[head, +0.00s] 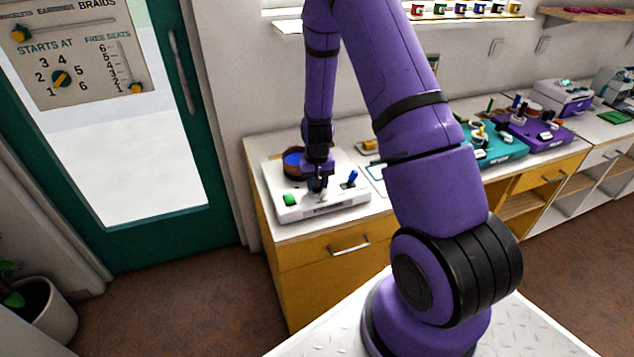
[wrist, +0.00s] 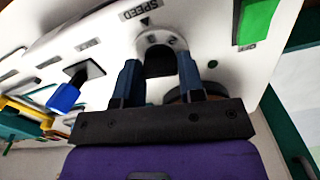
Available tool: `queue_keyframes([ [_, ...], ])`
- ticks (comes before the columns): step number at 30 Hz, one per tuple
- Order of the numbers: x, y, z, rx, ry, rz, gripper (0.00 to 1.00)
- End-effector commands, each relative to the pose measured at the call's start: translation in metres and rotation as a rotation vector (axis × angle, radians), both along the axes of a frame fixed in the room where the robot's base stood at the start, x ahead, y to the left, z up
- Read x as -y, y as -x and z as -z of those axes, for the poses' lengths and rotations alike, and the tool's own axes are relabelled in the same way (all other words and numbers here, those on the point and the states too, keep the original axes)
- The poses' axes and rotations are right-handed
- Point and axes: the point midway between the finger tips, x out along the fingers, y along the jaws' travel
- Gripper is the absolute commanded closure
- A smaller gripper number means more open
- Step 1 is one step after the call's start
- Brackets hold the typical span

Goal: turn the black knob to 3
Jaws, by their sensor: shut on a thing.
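The black knob (wrist: 159,68) sits on a round pale dial on the white board (head: 325,209), below a "SPEED" label in the wrist view. My gripper (wrist: 158,63) has one blue-grey finger on each side of the knob and is shut on it. In the head view my gripper (head: 317,184) points down onto the board, and my fingers mostly hide the knob. A small dark triangle mark shows beside the dial.
On the same board are a green button (head: 290,199), a blue lever (head: 352,178) and a round container with blue inside (head: 293,160). The board stands on a counter with yellow fronts. A teal board (head: 500,150) and a purple board (head: 545,136) stand farther right.

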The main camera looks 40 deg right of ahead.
Motion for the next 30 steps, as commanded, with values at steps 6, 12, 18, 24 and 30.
queue_keyframes([
  [6,0.0003,-0.0005,-0.0004,0.002,0.001,0.016,0.88],
  [12,0.0003,-0.0005,-0.0004,0.002,0.001,0.016,0.88],
  [18,0.0002,-0.0004,-0.0003,0.001,0.0,0.016,0.39],
  [24,0.0001,-0.0002,-0.0002,0.001,0.0,0.015,0.38],
  [30,0.0001,-0.0009,-0.0071,0.003,0.001,0.014,0.38],
])
